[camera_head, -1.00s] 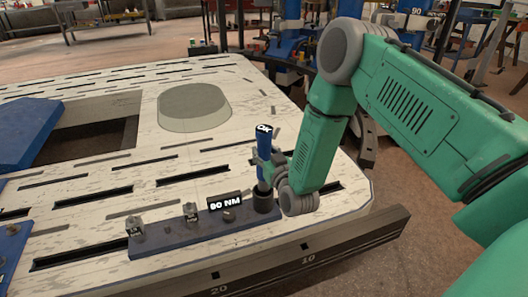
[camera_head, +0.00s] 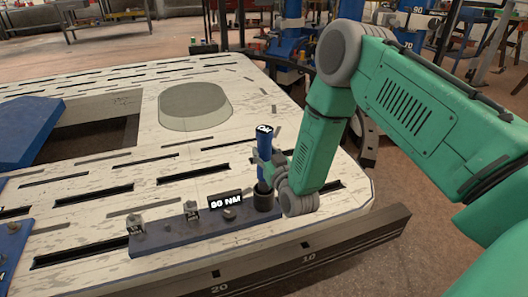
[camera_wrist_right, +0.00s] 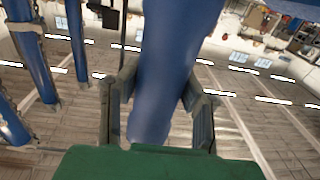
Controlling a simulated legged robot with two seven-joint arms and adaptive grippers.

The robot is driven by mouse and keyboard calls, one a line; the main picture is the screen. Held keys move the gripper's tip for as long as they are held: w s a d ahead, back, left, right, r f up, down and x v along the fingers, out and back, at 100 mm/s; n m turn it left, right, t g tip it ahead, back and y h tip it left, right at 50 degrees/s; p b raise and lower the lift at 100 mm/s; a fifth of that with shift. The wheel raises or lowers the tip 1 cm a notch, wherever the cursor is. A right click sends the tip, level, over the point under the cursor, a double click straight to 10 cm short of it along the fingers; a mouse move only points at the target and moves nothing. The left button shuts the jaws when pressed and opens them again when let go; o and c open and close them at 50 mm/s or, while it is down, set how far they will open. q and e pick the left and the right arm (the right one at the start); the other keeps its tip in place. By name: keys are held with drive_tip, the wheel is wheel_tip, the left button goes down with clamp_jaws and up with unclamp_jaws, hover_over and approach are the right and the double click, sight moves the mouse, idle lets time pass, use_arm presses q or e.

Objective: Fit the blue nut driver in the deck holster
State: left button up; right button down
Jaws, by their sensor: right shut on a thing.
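The blue nut driver (camera_head: 264,143) stands upright near the front right corner of the slotted deck (camera_head: 215,150). Its lower end meets the dark round cup of the deck holster (camera_head: 263,198); I cannot tell how deep it sits. My right gripper (camera_head: 265,168) is shut around the driver from the right side. In the right wrist view the blue shaft (camera_wrist_right: 170,70) runs between the two fingers of the right gripper (camera_wrist_right: 158,105). My left gripper is not in view.
A dark blue strip (camera_head: 170,236) with small metal fittings and a "90 NM" label (camera_head: 226,200) extends left from the holster. A blue panel (camera_head: 25,130) lies beside a rectangular opening (camera_head: 90,135). A translucent rounded block (camera_head: 195,107) stands behind. The deck's front edge is close.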

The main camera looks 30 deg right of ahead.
drive_tip(key=shift+f+b, duration=2.7)
drive_tip(key=shift+f, duration=1.35)
drive_tip(key=c, duration=1)
unclamp_jaws()
drive_tip(key=shift+c, duration=0.2)
drive_tip(key=shift+s+f, duration=0.1)
drive_tip(key=s+a, duration=0.2)
drive_tip(key=s, duration=0.9)
drive_tip(key=shift+s, duration=0.3)
drive_tip(key=shift+a, duration=0.15)
